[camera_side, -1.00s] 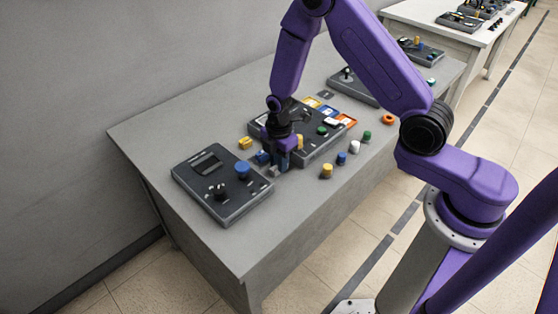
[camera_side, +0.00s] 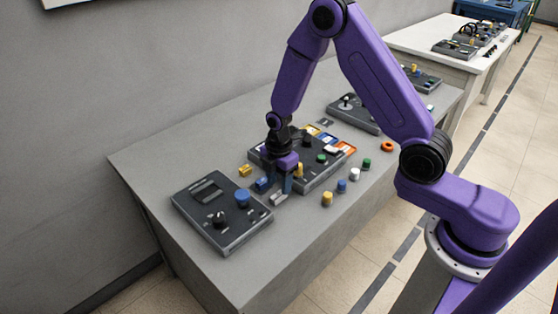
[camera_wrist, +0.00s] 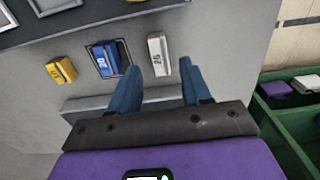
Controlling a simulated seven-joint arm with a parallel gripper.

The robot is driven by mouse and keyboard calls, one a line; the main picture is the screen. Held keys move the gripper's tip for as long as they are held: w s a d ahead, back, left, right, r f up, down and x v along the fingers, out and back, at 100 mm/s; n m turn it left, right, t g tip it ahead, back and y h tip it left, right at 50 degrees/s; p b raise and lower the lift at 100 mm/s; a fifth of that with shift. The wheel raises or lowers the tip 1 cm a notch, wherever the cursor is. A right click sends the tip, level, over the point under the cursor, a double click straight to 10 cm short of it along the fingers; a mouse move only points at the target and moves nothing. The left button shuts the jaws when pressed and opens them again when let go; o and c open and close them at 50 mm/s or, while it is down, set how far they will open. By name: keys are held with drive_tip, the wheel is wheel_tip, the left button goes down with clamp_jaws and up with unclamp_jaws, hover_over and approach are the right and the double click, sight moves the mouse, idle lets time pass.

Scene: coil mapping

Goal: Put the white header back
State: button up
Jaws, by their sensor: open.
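The white header (camera_wrist: 158,53) is a small white block with a dark number on top. In the wrist view it lies on the grey table between and just beyond my fingertips. My gripper (camera_wrist: 158,75) is open, with one blue finger on each side of the header and nothing clearly held. In the side view my gripper (camera_side: 280,184) is low over the table, and the pale header (camera_side: 278,198) shows just below it. A blue block (camera_wrist: 105,57) sits in a dark square frame left of the header, and a yellow block (camera_wrist: 60,73) lies further left.
A dark control box (camera_side: 222,210) stands at the left, and a panel with coloured tiles (camera_side: 322,165) stands behind my gripper. Several small knobs (camera_side: 341,186) stand along the front right. A green crate (camera_wrist: 290,125) is at the right in the wrist view.

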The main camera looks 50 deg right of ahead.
sight(279, 194)
drive_tip(key=s+a+r+m, duration=0.1)
drive_tip(key=s+a+r, duration=0.15)
drive_tip(key=r, duration=0.45)
drive_tip(key=s+a+r, duration=0.1)
drive_tip(key=s+r, duration=0.2)
drive_tip(key=r, duration=0.3)
drive_tip(key=s+d+r+m, duration=0.2)
drive_tip(key=s+r, duration=0.1)
drive_tip(key=s, duration=0.8)
drive_tip(key=s+d+r+m, duration=0.2)
drive_tip(key=s+r, duration=0.1)
drive_tip(key=s, duration=0.9)
drive_tip(key=shift+s+r, duration=0.2)
drive_tip(key=shift+s, duration=0.1)
